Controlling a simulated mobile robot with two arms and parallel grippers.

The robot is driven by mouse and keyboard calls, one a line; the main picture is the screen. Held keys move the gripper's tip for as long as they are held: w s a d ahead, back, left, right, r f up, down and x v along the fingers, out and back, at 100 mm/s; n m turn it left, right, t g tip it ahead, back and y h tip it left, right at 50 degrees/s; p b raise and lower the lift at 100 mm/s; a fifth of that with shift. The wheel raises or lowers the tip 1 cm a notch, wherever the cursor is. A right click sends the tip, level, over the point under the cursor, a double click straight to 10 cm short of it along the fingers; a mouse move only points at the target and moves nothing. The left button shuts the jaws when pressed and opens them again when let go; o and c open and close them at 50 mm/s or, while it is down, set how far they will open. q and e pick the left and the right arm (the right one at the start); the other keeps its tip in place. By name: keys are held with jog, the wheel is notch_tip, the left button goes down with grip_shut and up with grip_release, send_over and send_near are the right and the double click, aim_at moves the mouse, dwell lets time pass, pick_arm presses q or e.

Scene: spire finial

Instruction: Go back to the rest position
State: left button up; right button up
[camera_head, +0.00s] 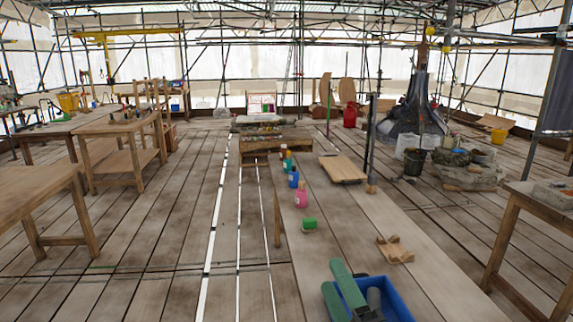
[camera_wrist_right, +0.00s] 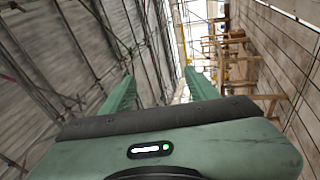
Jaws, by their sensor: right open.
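My right gripper (camera_head: 332,276) shows at the bottom of the head view as two green fingers, with the rest cut off by the lower edge. They overlap the left side of a blue box in the picture; I cannot tell whether they touch it. In the right wrist view, the right gripper (camera_wrist_right: 158,78) has its two green fingers spread apart with nothing between them. That view is tilted, with scaffolding and wooden furniture beyond. My left gripper is not in view.
The blue box (camera_head: 399,293) sits at the bottom. Wooden tables (camera_head: 35,190) stand left; another (camera_head: 520,210) stands right.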

jog(key=s+d+f+m+g+h, duration=0.2)
jog(key=d+f+m+g+h, duration=0.3)
jog(key=d+f+m, duration=0.5)
jog(key=s+f+m+g, duration=0.2)
jog(key=s+f, duration=0.2)
jog(key=f, duration=0.1)
jog(key=s+d+f+m+g+h, duration=0.1)
jog(key=s+f+m+g, duration=0.1)
jog(key=s+f, duration=0.3)
jog(key=s+d+f+m+g+h, duration=0.1)
jog(key=s+f+m+g, duration=0.1)
jog(key=f, duration=0.4)
jog(key=shift+s+f+m+g, duration=0.1)
jog(key=shift+s+m+g, duration=0.45)
jog(key=shift+s, duration=0.8)
jog(key=s+f+m+g, duration=0.2)
jog(key=s+f+g, duration=0.25)
jog(key=s, duration=0.55)
notch_tip(320, 180, down, 26)
jog(key=s+g, duration=0.1)
jog(key=s, duration=0.1)
jog(key=s+d+f+g, duration=0.1)
jog(key=s+d+f, duration=0.1)
jog(key=s+f, duration=1.4)
jog(key=shift+d+g, duration=0.3)
jog(key=shift+d, duration=0.05)
jog(key=shift+s, duration=0.1)
